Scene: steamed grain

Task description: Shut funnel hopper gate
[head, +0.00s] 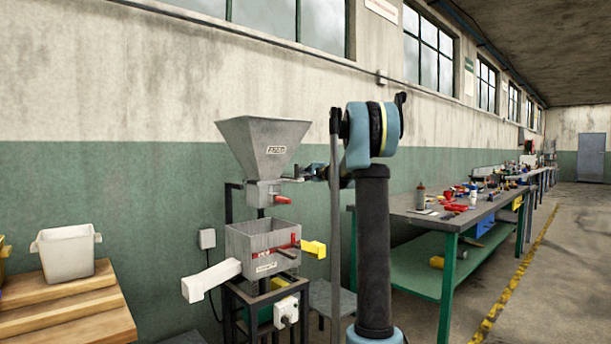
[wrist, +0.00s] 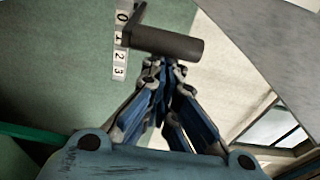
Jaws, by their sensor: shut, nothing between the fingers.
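The grey funnel hopper (head: 265,140) stands on a dark frame against the wall. Its outlet box (head: 262,192) has a red handle (head: 282,200) on its right. My gripper (head: 297,179) is at the right side of the outlet, partly hidden by my arm. In the wrist view my gripper (wrist: 164,68) is shut and empty. A dark cylindrical handle (wrist: 168,43) lies across just beyond the fingertips; I cannot tell whether they touch. A scale plate numbered 0 to 3 (wrist: 121,48) is beside the handle. A smooth grey surface, likely the funnel, fills the upper right.
A white bin (head: 66,250) sits on a wooden table at left. A green workbench (head: 440,215) with tools stands at right. The floor beyond it is open.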

